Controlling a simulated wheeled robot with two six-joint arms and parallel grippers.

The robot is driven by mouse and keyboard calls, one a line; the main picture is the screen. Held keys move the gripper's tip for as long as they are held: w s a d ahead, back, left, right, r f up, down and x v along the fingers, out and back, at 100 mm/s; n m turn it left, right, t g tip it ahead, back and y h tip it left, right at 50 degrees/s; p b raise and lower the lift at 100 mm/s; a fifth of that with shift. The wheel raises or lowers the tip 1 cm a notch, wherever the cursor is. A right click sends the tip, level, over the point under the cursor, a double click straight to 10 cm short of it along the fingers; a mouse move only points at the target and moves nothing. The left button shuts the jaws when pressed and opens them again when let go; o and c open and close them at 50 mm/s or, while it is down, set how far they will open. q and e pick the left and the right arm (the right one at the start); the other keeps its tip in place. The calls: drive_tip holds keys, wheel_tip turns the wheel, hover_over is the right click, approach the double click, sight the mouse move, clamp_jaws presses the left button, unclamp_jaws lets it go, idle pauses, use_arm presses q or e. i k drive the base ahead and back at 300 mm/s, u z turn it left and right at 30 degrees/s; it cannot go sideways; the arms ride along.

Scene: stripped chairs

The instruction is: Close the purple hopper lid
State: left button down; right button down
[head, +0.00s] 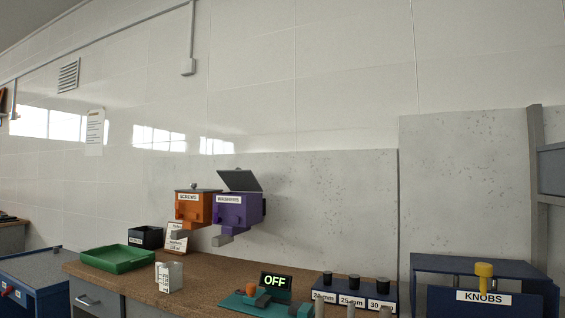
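The purple hopper (232,211) is mounted on the wall above the workbench, with a white label on its front. Its dark grey lid (240,180) is raised and tilted back, so the hopper stands open. An orange hopper labelled SCREWS (190,208) is directly to its left, and its lid looks down. Neither of my grippers shows in the head view.
The brown workbench (205,277) carries a green tray (118,258), a dark bin (146,237), a white labelled container (169,277), a teal device with an OFF display (275,281) and a dark rack (355,291). A yellow knob (484,270) stands by the KNOBS label at right.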

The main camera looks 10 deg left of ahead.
sight(238, 179)
drive_tip(key=u, duration=1.15)
drive_tip(key=i, duration=1.5)
drive_tip(key=z, duration=0.4)
